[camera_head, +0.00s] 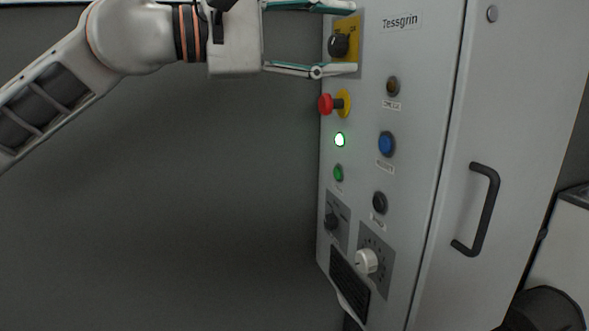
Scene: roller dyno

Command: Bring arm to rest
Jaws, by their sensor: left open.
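My left arm (137,36) reaches in from the upper left. Its gripper (340,38) is open, with one finger above and one below the black rotary switch (339,45) on its yellow plate (352,25). The fingertips are close to the cabinet face; whether they touch it I cannot tell. The grey control cabinet (425,110) stands at the right. My right gripper is not in view.
Below the switch are a red emergency-stop knob (326,104), a lit green-white lamp (340,140), a green button (339,173), a blue button (387,144) and a white dial (366,261). A black door handle (483,210) sticks out at right. The space left of the cabinet looks free.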

